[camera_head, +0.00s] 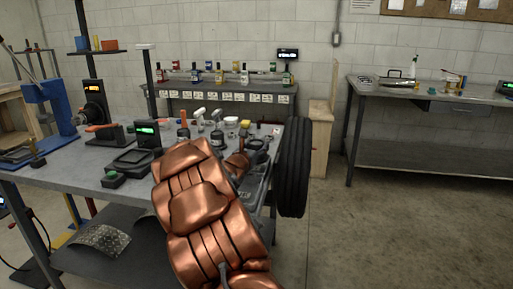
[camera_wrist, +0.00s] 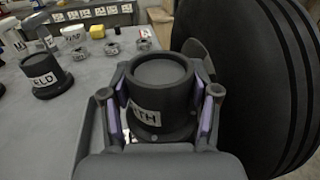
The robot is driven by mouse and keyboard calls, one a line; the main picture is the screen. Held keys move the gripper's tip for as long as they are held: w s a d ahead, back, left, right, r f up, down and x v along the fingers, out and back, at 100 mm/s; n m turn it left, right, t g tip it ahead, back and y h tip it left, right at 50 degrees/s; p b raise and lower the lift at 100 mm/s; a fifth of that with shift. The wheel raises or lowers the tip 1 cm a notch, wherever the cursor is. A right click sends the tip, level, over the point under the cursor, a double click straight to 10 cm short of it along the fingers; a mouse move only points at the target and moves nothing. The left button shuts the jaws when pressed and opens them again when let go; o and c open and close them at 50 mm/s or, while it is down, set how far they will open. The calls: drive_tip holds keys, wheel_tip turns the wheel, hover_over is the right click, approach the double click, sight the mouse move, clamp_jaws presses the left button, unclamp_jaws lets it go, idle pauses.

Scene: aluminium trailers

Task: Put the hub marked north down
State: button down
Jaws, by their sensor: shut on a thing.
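A dark grey, round, stepped hub (camera_wrist: 158,74) stands between the fingers of my gripper (camera_wrist: 160,112) in the wrist view. Its white label is partly covered, and only letters like "TH" show. The fingers are shut on it from both sides, and it looks upright. I cannot tell whether its base touches the bench. In the head view my copper-coloured arm reaches over the right end of the grey workbench (camera_head: 70,178) and hides most of the gripper and the held hub.
A second dark hub (camera_wrist: 46,76), its label ending in "ELD", stands to the left. A large black tyre (camera_head: 293,168) stands close at the bench's right end. Several small metal parts (camera_wrist: 112,48) lie behind. A scale with a green display (camera_head: 146,134) stands left of my arm.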

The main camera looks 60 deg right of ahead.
drive_tip(key=shift+f+b, duration=0.45)
drive_tip(key=shift+c, duration=1.3)
unclamp_jaws()
drive_tip(key=shift+r, duration=0.1)
drive_tip(key=shift+r+p, duration=0.65)
drive_tip(key=shift+p, duration=0.2)
drive_tip(key=a, duration=0.4)
drive_tip(key=s+a, duration=0.1)
drive_tip(key=a, duration=0.3)
drive_tip(key=s+a+b, duration=0.1)
drive_tip(key=a, duration=0.3)
drive_tip(key=shift+f, duration=0.2)
